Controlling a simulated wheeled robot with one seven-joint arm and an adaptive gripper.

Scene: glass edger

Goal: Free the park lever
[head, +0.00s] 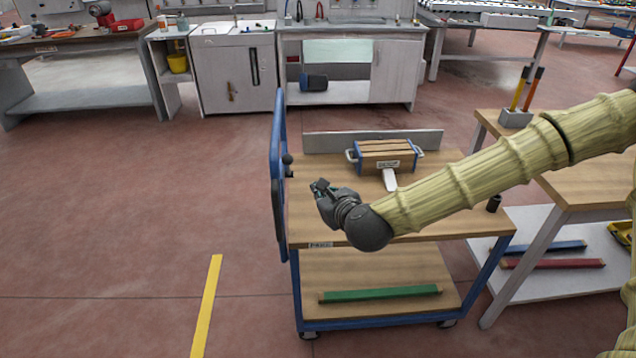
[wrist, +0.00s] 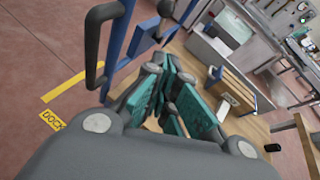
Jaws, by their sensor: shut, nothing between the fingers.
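The cart (head: 300,225) has a wooden top, a blue frame and a blue push handle (head: 276,150) at its left end. A small dark knob on a short stem (head: 287,159), which looks like the park lever, stands beside the handle. A label reading PARK (head: 320,244) is on the top's front edge. My gripper (head: 322,187) is over the cart top, to the right of and below the knob in the head view, apart from it. In the wrist view my gripper (wrist: 160,78) shows teal pads; it is shut and empty. A dark upright (wrist: 164,12), probably the lever, shows beyond it.
A blue-ended wooden box (head: 386,156) sits on the cart before a grey upright panel (head: 372,140). A green bar (head: 380,294) lies on the lower shelf. A wooden table (head: 585,175) stands at right. Floor left of the cart is clear, with a yellow line (head: 207,305).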

